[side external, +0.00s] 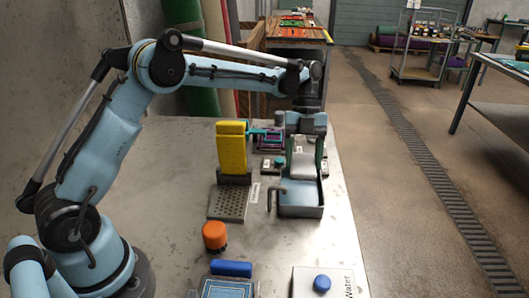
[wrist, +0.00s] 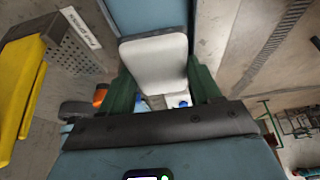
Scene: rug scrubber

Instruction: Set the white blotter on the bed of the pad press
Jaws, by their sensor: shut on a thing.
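The white blotter (side external: 303,166) is held upright or slightly tilted in my gripper (side external: 305,150). In the wrist view the blotter (wrist: 155,65) shows its white face between the two green fingers (wrist: 160,88). Its lower edge is at the back of a blue-grey tray (side external: 300,208); I cannot tell whether they touch. The pad press (side external: 232,148) stands left of the tray, its yellow part raised. Its dark perforated bed (side external: 229,203) looks bare. The yellow part also shows at the left in the wrist view (wrist: 20,90).
An orange knob-like object (side external: 214,236) stands in front of the press. A blue block (side external: 231,268) and a Water container with a blue cap (side external: 321,283) are nearer the front. Small teal and purple items (side external: 268,138) lie behind. The bench's right edge is close to the tray.

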